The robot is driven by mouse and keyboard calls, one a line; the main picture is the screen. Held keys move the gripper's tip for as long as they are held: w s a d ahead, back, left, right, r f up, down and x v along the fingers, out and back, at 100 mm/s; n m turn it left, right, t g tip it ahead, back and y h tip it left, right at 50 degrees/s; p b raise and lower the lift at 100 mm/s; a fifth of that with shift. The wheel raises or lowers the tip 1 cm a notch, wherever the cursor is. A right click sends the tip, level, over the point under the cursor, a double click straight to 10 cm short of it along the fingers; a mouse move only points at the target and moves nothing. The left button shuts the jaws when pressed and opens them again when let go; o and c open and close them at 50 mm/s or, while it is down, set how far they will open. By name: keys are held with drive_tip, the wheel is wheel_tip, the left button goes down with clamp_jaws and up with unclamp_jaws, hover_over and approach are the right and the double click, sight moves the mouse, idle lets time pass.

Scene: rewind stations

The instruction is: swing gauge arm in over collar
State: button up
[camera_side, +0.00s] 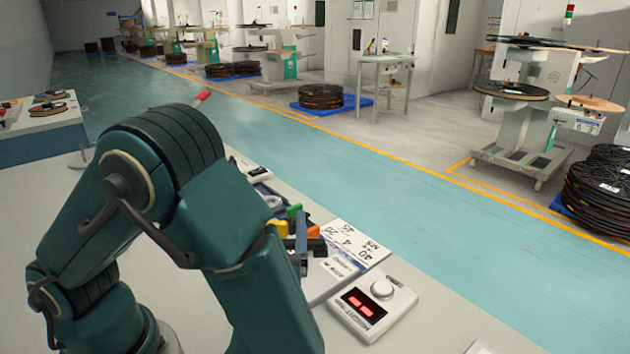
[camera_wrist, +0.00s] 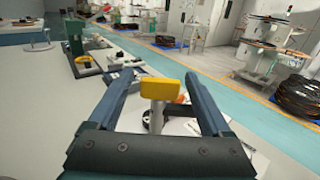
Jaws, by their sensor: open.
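In the wrist view my gripper (camera_wrist: 158,76) is open, with one dark finger on each side of a yellow tab (camera_wrist: 160,88). The tab tops a pale upright piece and looks like part of the gauge arm. Clear gaps show between the tab and both fingers, and nothing is gripped. A dark round part lies low behind the upright piece; I cannot tell whether it is the collar. In the side view a yellow piece (camera_side: 277,228) shows beside a grey-blue finger (camera_side: 302,240), and my arm hides most of the station.
A box with a red display and a knob (camera_side: 372,305) stands on the bench, beside a white card with handwritten numbers (camera_side: 350,250). Orange and green pieces are close to my gripper. Bare bench (camera_side: 430,330) lies right of the box. Reel stands and stacked coils are across the aisle.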

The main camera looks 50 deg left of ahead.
drive_tip(key=x, duration=0.3)
drive_tip(key=shift+c, duration=0.3)
drive_tip(key=shift+d, duration=0.1)
clamp_jaws()
